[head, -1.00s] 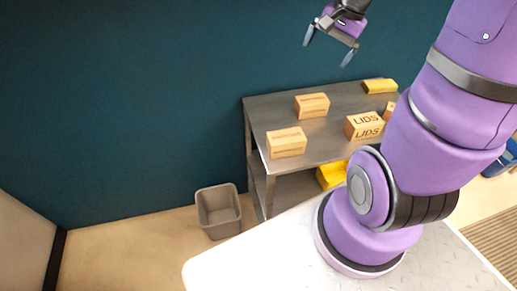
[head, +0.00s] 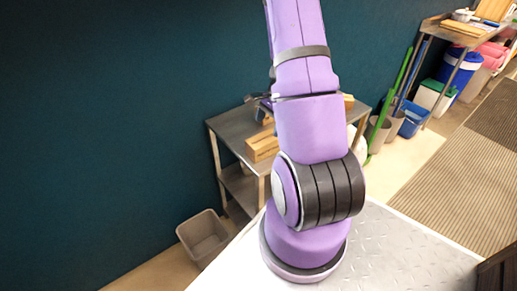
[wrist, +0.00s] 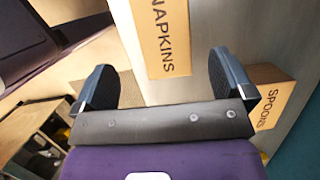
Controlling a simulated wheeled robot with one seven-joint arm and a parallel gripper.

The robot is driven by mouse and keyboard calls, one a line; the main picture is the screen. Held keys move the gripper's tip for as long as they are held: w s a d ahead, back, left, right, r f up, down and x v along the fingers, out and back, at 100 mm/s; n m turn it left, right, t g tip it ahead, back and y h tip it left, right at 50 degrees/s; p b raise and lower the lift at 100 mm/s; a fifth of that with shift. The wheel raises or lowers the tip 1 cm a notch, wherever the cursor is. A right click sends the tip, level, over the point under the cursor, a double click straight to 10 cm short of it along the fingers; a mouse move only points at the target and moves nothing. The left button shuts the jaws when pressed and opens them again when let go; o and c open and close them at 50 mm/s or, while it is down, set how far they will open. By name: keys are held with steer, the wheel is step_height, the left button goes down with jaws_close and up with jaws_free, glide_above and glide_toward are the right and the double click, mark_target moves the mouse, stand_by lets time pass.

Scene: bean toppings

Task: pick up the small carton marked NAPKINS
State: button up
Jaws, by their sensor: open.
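The NAPKINS carton (wrist: 163,38) is a tan box with dark lettering at the top of the wrist view, standing on the grey metal table (wrist: 215,25). My gripper (wrist: 160,75) is open, with its two dark fingers apart. In the picture the carton lies just beyond the fingertips, between their lines, and nothing is held. In the head view my arm hides most of the gripper and much of the tabletop. A tan carton (head: 262,147) shows there beside my arm, but its label cannot be read.
A SPOONS carton (wrist: 272,98) stands close beside the right finger in the wrist view. In the head view a grey bin (head: 203,238) stands on the floor left of the table (head: 228,128). The teal wall rises behind the table.

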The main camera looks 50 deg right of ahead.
mark_target(264, 138)
steer(key=shift+w+x, duration=0.2)
steer(key=shift+x, duration=4.3)
steer(key=shift+f, duration=0.25)
steer(key=c, duration=1.1)
